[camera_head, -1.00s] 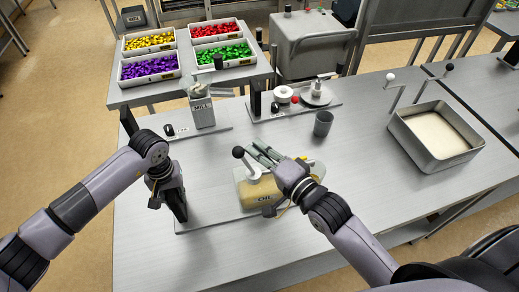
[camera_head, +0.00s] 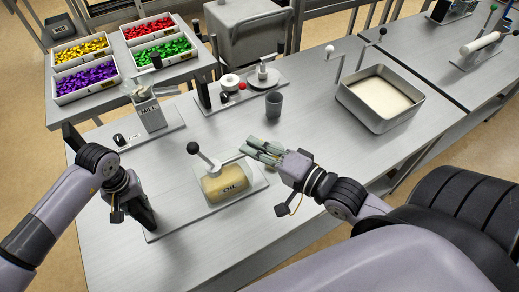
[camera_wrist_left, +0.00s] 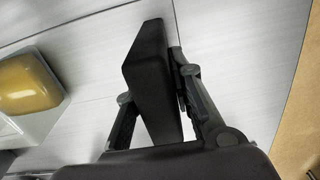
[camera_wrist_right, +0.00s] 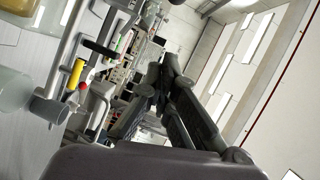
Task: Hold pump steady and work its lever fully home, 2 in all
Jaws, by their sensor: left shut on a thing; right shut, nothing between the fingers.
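The pump (camera_head: 225,185) has a yellow body marked OIL and sits on a grey base plate. Its lever (camera_head: 205,158) has a black knob and slants up and left from the hub on top. A black upright block (camera_head: 140,208) stands at the left end of the plate. My left gripper (camera_head: 122,196) is shut on this block; the left wrist view shows the block (camera_wrist_left: 150,85) between the fingers and the pump (camera_wrist_left: 28,82) at the left edge. My right gripper (camera_head: 263,152) is shut and empty, right of the pump's top and apart from the lever knob.
A mill (camera_head: 150,112) and a plate with a round disc (camera_head: 263,79) stand behind the pump. A grey cup (camera_head: 274,104) stands near the right gripper. A metal tray (camera_head: 357,107) of pale material is at right. Bins of coloured pieces (camera_head: 85,92) are at back left.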

